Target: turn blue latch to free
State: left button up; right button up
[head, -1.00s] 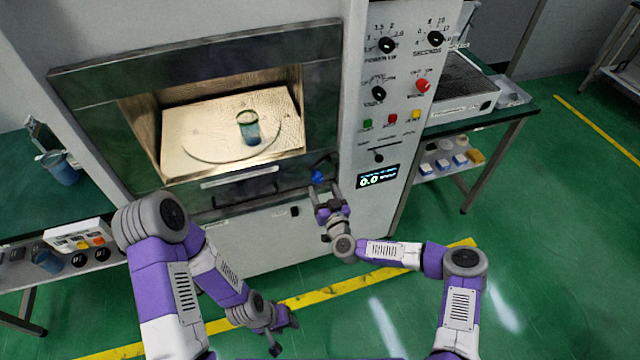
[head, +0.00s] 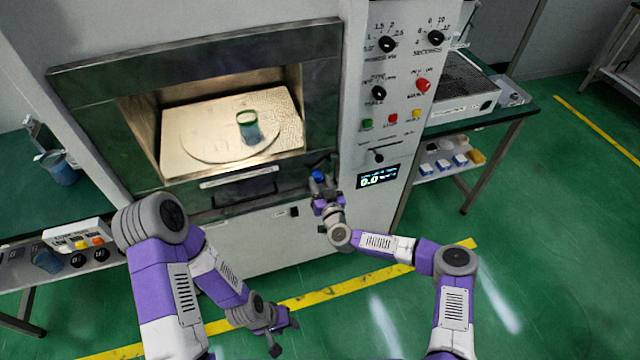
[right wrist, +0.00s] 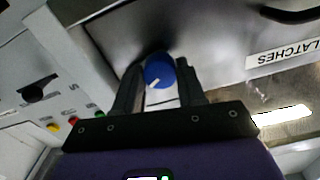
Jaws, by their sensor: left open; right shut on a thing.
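The blue latch (head: 318,177) is a round knob at the lower right corner of the microwave's door frame. In the right wrist view the blue latch (right wrist: 159,71) has a white mark pointing to the lower left. My right gripper (head: 322,188) is at the latch. In the right wrist view its two dark fingers (right wrist: 160,88) stand on either side of the knob, shut on it. My left gripper (head: 279,332) is open and empty, low over the floor, far from the latch.
The microwave chamber (head: 230,120) is lit and holds a blue-green beaker (head: 249,127) on a round plate. A control panel (head: 395,90) with knobs and buttons is right of the latch. A "LATCHES" label (right wrist: 285,53) shows in the right wrist view. Green floor lies in front.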

jog(key=m+b, duration=0.3)
jog(key=m, duration=0.1)
jog(key=shift+f, duration=0.15)
jog(key=m+b, duration=0.4)
jog(key=m, duration=0.1)
jog(key=shift+m, duration=0.3)
jog(key=m+b, duration=0.3)
jog(key=m, duration=0.1)
jog(key=shift+m+b, duration=1.2)
jog(key=shift+m, duration=0.9)
jog(key=shift+r, duration=0.2)
jog(key=o, duration=1.1)
jog(key=shift+s, duration=0.15)
